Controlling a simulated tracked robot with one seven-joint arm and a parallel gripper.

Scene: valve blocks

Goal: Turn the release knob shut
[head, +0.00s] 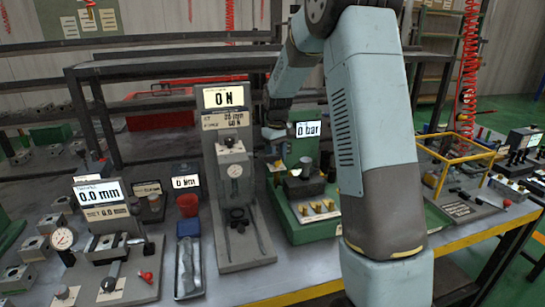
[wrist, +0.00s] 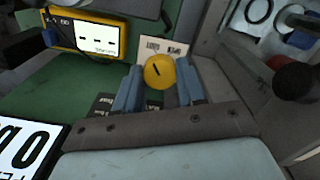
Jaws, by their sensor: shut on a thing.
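A round yellow knob (wrist: 159,71) with a short dark mark on its face shows in the wrist view. My gripper (wrist: 160,88) has its two blue-grey fingers on either side of the knob and is shut on it. A pale label (wrist: 172,45) stands just behind the knob, too blurred to read. In the head view my arm reaches down at the back of the bench, by the green stand with the "0 bar" display (head: 308,129). The fingertips and the held knob cannot be made out there.
A yellow-framed display (wrist: 90,37) showing dashes is close to the left finger in the wrist view. In the head view, a tall grey stand (head: 245,225) with a "0 N" display rises left of my arm.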

